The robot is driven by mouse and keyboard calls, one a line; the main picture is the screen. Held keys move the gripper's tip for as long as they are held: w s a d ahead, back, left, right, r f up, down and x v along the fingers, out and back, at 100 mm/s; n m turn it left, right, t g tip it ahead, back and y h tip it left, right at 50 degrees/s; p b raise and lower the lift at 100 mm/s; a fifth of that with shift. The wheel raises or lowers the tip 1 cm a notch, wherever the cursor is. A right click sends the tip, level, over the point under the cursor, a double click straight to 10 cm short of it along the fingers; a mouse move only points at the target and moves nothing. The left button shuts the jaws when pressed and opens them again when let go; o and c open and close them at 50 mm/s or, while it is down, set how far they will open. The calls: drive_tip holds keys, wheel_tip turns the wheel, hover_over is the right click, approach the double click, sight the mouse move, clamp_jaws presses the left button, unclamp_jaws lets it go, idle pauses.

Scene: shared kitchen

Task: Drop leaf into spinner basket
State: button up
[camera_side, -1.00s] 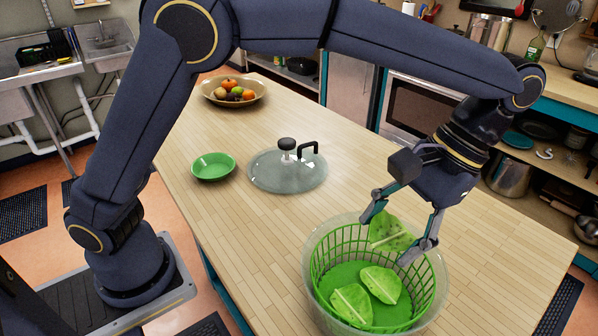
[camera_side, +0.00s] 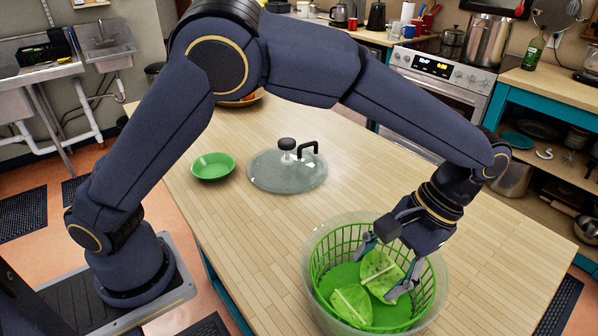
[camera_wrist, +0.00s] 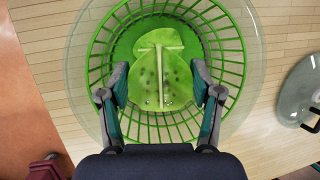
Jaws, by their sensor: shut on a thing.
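My gripper (camera_side: 381,268) is inside the mouth of the green spinner basket (camera_side: 321,258), with its fingers pointing down. It is shut on a dark-spotted green leaf (camera_side: 377,263), held low in the basket. In the wrist view the spotted leaf (camera_wrist: 160,84) spans the gap between the fingers. Two other leaves are in the basket: one (camera_side: 352,304) lies on the floor at the front, the other (camera_side: 381,289) is partly hidden under the held leaf. Whether the held leaf touches them I cannot tell. The basket sits in a clear bowl (camera_side: 309,272).
A clear lid (camera_side: 265,172) with a black crank and knob lies on the wooden table behind the bowl. A small green bowl (camera_side: 213,166) stands left of it. The table (camera_side: 240,225) is clear between these and the basket.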

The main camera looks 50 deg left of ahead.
drive_tip(key=o, duration=0.8)
drive_tip(key=shift+o, duration=0.2)
drive_tip(key=v, duration=1.2)
